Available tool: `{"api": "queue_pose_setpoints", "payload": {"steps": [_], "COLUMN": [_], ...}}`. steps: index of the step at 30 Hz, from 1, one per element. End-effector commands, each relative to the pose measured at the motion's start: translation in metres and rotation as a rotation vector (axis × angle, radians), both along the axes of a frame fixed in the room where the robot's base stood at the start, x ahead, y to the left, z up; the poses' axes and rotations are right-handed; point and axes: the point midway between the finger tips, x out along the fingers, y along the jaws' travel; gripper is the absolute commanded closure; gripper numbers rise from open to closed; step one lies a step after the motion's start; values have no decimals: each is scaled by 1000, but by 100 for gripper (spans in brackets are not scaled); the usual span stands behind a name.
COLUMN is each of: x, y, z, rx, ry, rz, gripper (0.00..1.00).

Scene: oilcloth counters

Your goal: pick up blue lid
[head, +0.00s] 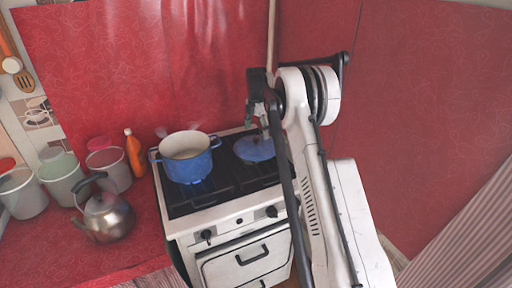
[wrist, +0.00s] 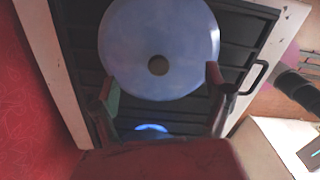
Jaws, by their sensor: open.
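The blue lid (head: 254,150) lies flat on the right side of the black stove top, partly hidden behind my arm. In the wrist view the lid (wrist: 158,30) is a large blue disc with a small brown round knob (wrist: 158,65) at its centre. My gripper (wrist: 162,88) is open and empty, with its two fingertips apart near the lower edge of the lid in the picture. In the head view my gripper (head: 263,126) points down above the lid. The exact gap between fingers and lid cannot be told.
A blue pot (head: 187,158) stands on the stove (head: 222,198), left of the lid. A kettle (head: 106,216), an orange bottle (head: 134,154) and several canisters (head: 108,165) stand on the red counter at left. A bright blue spot (wrist: 151,129) shows below the lid in the wrist view.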

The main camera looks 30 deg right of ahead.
Motion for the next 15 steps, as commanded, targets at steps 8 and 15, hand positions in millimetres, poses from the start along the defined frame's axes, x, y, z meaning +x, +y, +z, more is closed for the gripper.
{"api": "queue_pose_setpoints", "payload": {"steps": [8,15], "x": [2,2], "y": [1,1], "z": [-29,-51], "rx": [0,0], "ry": [0,0], "rz": [0,0], "gripper": [17,17]}}
